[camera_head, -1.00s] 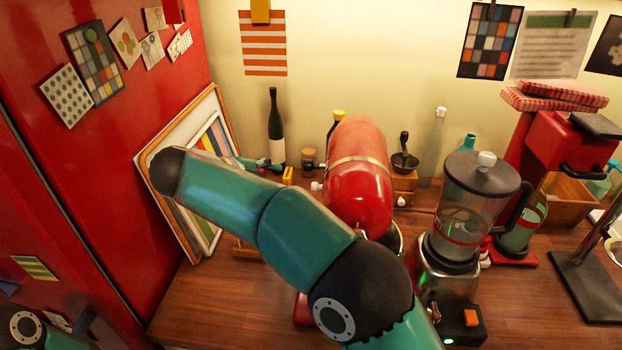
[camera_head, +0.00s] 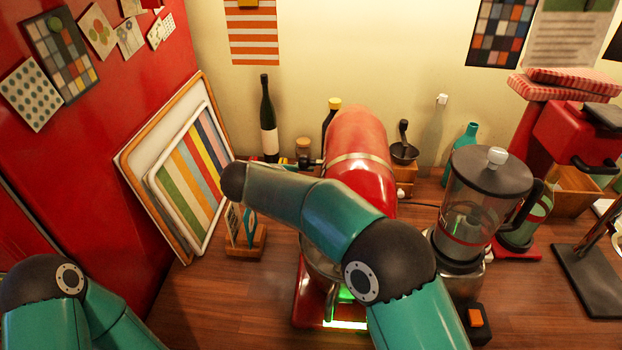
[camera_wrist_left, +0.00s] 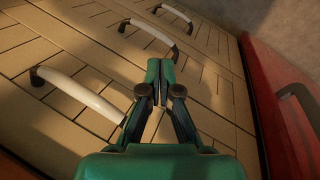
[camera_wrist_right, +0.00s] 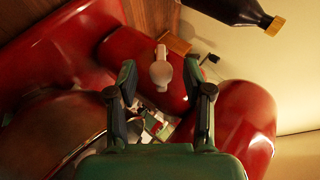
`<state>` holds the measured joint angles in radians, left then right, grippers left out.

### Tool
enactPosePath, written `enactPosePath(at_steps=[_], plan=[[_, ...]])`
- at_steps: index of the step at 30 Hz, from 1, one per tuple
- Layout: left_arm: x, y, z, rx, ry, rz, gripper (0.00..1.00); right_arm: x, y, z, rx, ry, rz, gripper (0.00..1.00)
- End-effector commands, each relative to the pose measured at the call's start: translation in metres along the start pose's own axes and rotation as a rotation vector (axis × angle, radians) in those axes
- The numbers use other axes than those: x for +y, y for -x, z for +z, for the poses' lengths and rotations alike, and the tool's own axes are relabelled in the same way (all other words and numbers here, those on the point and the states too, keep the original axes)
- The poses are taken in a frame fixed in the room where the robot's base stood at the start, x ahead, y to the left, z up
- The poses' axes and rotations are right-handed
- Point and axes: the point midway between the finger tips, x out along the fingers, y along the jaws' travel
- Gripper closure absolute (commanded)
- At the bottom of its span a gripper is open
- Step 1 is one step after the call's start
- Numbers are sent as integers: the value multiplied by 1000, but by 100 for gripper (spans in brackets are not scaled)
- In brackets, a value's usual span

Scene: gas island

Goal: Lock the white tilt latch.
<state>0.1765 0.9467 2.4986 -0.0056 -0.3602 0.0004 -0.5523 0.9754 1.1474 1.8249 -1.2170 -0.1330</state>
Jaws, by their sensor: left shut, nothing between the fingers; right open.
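The red stand mixer (camera_head: 355,130) stands on the wooden counter, partly hidden by my right arm. The white tilt latch (camera_wrist_right: 160,72) is a small pale lever on the mixer's red body (camera_wrist_right: 85,50) in the right wrist view. My right gripper (camera_wrist_right: 160,77) is open, with the latch showing between its fingertips; I cannot tell whether they touch it. In the head view the latch is hidden and the right gripper is mostly covered by its own arm. My left gripper (camera_wrist_left: 160,66) is shut and empty in the left wrist view, in front of pale panelled drawers (camera_wrist_left: 85,45).
A blender (camera_head: 480,205) stands close on the mixer's right. A dark bottle (camera_head: 267,120), a small card holder (camera_head: 245,240) and leaning boards (camera_head: 165,185) are on its left. The front left of the counter is clear. Pale drawer handles (camera_wrist_left: 80,92) stick out near my left gripper.

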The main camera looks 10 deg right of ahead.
Motion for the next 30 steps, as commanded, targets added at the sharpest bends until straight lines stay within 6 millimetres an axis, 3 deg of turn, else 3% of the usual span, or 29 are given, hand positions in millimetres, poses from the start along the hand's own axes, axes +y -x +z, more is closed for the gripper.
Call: enactPosePath(at_steps=[9,18,24,30], plan=[[0,0,0,0,0,0,100,0,-4,-4,4,-4,2,51],[0,0,0,0,0,0,100,0,-4,-4,5,-5,2,100],[-2,-5,0,0,0,0,100,2,-5,-4,6,-8,-6,100],[-13,-35,0,0,0,0,100,14,-9,-2,8,-35,-78,100]])
